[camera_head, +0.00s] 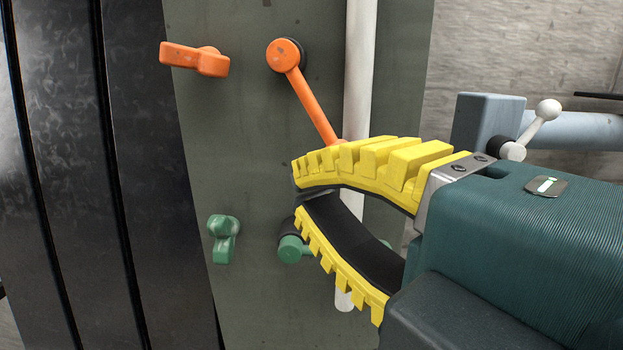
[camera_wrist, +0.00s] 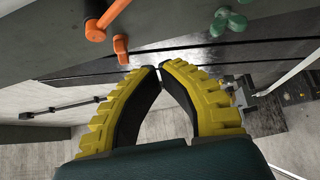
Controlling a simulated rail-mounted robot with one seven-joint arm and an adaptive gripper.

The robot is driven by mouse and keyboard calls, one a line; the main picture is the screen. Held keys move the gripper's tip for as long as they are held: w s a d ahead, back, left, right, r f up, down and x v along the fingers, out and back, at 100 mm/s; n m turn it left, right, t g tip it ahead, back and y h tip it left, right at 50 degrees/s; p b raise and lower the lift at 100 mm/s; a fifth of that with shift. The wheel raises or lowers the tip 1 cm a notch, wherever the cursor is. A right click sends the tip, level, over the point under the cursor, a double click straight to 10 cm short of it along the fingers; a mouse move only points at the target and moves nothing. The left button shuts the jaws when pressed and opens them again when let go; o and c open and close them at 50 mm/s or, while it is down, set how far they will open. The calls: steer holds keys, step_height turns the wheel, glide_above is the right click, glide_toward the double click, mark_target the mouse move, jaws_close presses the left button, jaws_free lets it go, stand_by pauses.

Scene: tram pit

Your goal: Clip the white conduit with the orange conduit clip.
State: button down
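The white conduit (camera_head: 361,60) runs vertically down the grey-green panel (camera_head: 250,130) in the head view. My gripper hides its middle; its lower end shows below. An orange lever (camera_head: 312,105) pivots at the upper panel and slants down right to the conduit's left edge; its lower tip is partly hidden by my upper finger. A short orange handle (camera_head: 195,59) sits left of it. I cannot tell which orange part is the clip. My gripper (camera_head: 297,200) is in front of the panel, below the lever, fingertips together and empty. The wrist view shows the lever (camera_wrist: 108,16) and handle (camera_wrist: 120,48) beyond the fingertips.
A green handle (camera_head: 224,238) sits lower left on the panel. A green lever (camera_head: 291,249) is partly behind my lower finger. A grey bracket with a white ball-ended lever (camera_head: 540,117) stands at right. Dark ribbed panels (camera_head: 80,150) stand at left.

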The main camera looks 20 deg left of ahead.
mark_target(315, 112)
steer(key=w+p+x, duration=0.1)
steer(key=p+x, duration=0.3)
steer(key=x, duration=0.6)
steer(key=shift+w+d+p, duration=0.15)
steer(key=shift+w+d, duration=0.15)
steer(key=shift+d, duration=0.4)
steer(key=shift+w+d+p, duration=0.15)
steer(key=shift+w+d, duration=0.2)
steer(key=shift+d, duration=0.3)
steer(key=shift+w+d+p, duration=0.15)
steer(key=shift+w+d, duration=0.15)
steer(key=shift+d, duration=0.4)
steer(key=shift+d, duration=0.1)
